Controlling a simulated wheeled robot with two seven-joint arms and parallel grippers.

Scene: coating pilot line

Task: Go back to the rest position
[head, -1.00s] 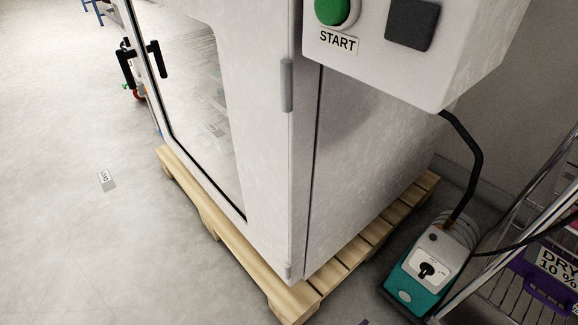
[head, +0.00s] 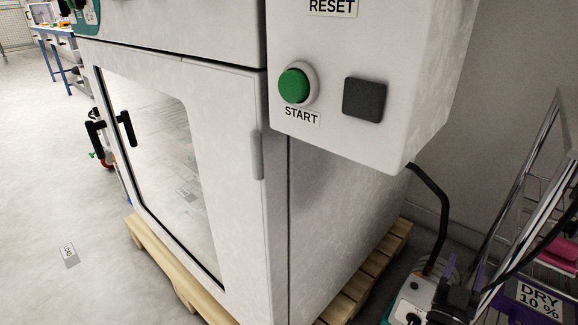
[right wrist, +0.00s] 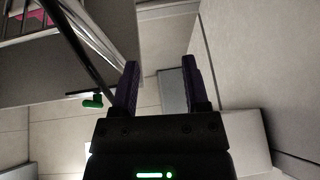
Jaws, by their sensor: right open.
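My right gripper (head: 465,264) shows at the lower right of the head view, pointing up, in front of the rack and the teal-and-white unit on the floor. In the right wrist view its two dark purple fingers (right wrist: 160,82) stand apart with nothing between them. It is open and empty. My left gripper is in neither view.
A white cabinet with a glass door (head: 165,150) stands on a wooden pallet (head: 160,255). A control box (head: 420,70) with a green START button (head: 294,86) juts out from it. Open floor (head: 50,190) lies at left.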

